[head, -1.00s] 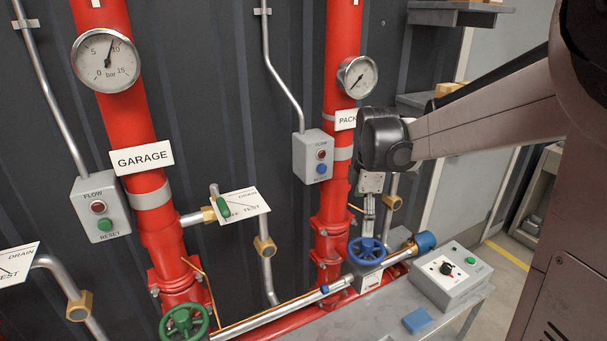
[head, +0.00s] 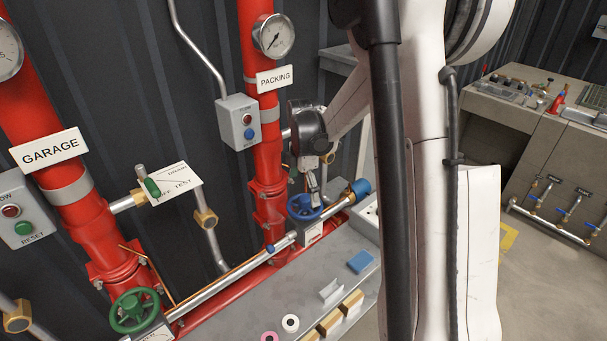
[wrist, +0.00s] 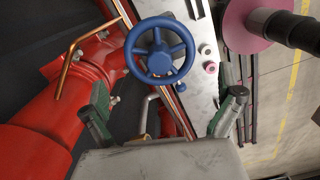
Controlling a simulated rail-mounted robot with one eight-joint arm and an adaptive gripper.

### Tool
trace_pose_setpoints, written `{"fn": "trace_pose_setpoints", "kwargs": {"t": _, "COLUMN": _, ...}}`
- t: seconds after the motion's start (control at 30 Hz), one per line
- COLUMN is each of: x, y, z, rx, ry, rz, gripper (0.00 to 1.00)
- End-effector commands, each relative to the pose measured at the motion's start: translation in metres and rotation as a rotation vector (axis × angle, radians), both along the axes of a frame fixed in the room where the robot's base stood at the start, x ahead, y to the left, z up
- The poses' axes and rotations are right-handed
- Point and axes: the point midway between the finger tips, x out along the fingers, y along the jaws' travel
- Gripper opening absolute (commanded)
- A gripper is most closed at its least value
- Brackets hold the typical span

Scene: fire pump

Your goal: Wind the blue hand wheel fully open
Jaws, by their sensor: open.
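The blue hand wheel (head: 304,208) sits on the silver pipe at the foot of the red riser labelled PACKING (head: 273,78). My gripper (head: 313,188) hangs just above and behind it in the head view, partly covered by my arm. In the wrist view the wheel (wrist: 160,62) shows whole, with its rim, spokes and hub, beyond the fingers at the top middle. My gripper (wrist: 165,108) is open, its two fingers wide apart, with nothing between them. The fingers appear apart from the wheel. I cannot tell how far the wheel is turned.
A green hand wheel (head: 134,310) stands at the GARAGE riser (head: 70,195). A blue-capped pipe end (head: 360,188) is close right of the blue wheel. A grey bench (head: 262,298) in front holds a blue block (head: 360,262), rings and wooden blocks. A copper rod (wrist: 72,62) runs beside the wheel.

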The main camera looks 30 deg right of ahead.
Motion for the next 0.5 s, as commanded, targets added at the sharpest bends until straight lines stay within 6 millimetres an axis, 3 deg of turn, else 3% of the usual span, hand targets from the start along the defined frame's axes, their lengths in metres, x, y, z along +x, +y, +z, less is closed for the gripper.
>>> {"fn": "trace_pose_setpoints", "kwargs": {"t": 0.23, "x": 0.0, "y": 0.0, "z": -0.038, "rx": 0.0, "ry": 0.0, "rz": 0.0, "gripper": 1.0}}
{"fn": "trace_pose_setpoints", "kwargs": {"t": 0.5, "x": 0.0, "y": 0.0, "z": -0.056, "rx": 0.0, "ry": 0.0, "rz": 0.0, "gripper": 1.0}}
